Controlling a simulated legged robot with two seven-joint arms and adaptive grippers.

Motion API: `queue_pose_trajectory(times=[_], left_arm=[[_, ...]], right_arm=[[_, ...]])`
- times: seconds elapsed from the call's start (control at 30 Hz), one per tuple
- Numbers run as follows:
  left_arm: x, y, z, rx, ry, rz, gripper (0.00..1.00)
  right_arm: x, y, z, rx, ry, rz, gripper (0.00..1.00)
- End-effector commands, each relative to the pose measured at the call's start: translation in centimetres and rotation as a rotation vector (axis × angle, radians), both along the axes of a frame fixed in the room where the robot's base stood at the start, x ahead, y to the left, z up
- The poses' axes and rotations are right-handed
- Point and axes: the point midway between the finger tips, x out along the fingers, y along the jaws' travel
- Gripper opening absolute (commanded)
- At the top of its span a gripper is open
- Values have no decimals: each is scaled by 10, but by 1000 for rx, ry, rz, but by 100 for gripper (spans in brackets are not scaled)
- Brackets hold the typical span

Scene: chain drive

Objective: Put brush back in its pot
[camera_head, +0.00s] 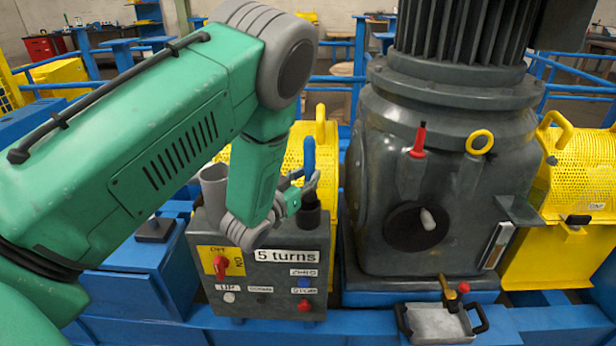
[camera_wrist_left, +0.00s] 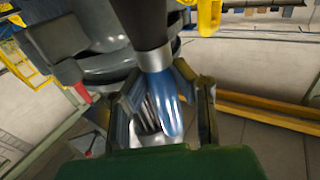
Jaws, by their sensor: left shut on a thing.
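The brush has a blue handle (camera_head: 309,155) and a dark head (camera_head: 311,214), and it is held roughly upright with the head down. My left gripper (camera_head: 300,192) is shut on the blue handle, which also shows between the fingers in the left wrist view (camera_wrist_left: 168,100). There the silver collar (camera_wrist_left: 157,57) and dark head (camera_wrist_left: 142,20) extend beyond the fingertips. In the head view the dark head is over the right part of the control box; I cannot tell whether it touches. A grey open tube (camera_head: 213,187), which looks like the pot, stands at the box's left, partly hidden by my arm.
The control box (camera_head: 262,265) has a red switch (camera_head: 220,266) and buttons. A big grey motor housing (camera_head: 440,180) stands to the right. A metal tray (camera_head: 438,324) with handles is at front right. Yellow mesh guards (camera_head: 575,180) and blue rails surround the place.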

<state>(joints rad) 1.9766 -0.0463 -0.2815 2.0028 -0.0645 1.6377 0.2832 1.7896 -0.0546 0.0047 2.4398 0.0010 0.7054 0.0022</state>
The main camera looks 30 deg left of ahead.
Motion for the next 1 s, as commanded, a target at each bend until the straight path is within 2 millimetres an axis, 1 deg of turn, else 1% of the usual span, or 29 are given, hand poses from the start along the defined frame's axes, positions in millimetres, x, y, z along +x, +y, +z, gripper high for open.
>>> queue_pose_trajectory(times=[0.17,0.4,0.63,0.8,1.0], left_arm=[[-1,0,-8,0,-2,0,0],[2,0,-35,0,2,0,0],[0,0,-59,1,0,1,0],[1,0,-67,1,-1,0,0],[1,0,-67,1,-1,0,0]], right_arm=[[-1,0,-7,0,2,0,40],[-1,0,-27,0,2,0,40],[-1,0,-46,0,2,0,40],[-1,0,-52,0,2,0,40],[-1,0,-51,0,2,0,40]])
